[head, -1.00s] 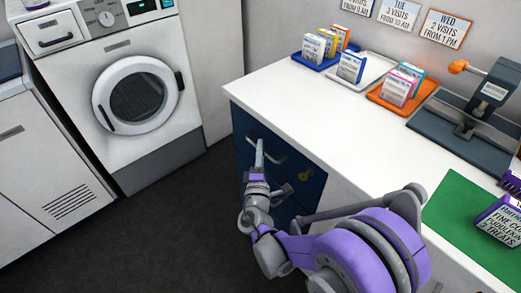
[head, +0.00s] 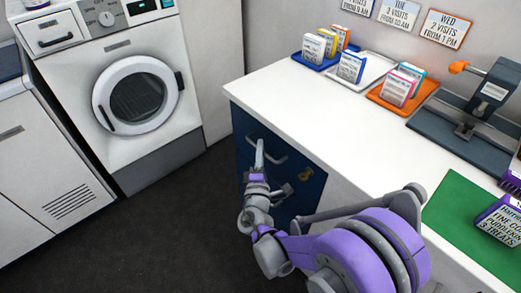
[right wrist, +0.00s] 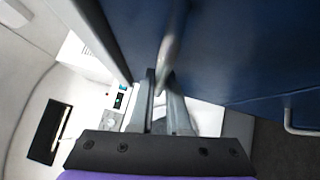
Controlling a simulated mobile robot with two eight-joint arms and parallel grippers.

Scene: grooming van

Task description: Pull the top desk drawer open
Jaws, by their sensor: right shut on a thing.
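The desk's top drawer (head: 246,136) is a dark blue front under the white top, with a grey bar handle (head: 275,155). It appears closed, flush with the desk. My right gripper (head: 259,147) reaches up to the handle's left part. In the right wrist view, the two fingers of my right gripper (right wrist: 160,88) are shut on the handle (right wrist: 169,55), which runs up between their tips against the blue drawer front (right wrist: 215,45). Part of the handle is hidden by the fingers. My left gripper is not in view.
The white desktop (head: 310,115) carries blue, white and orange trays (head: 375,97) with small boxes, a dark press (head: 465,125) and a green mat (head: 460,225). A washer (head: 135,95) stands at left. Dark floor (head: 130,235) before the drawer is clear.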

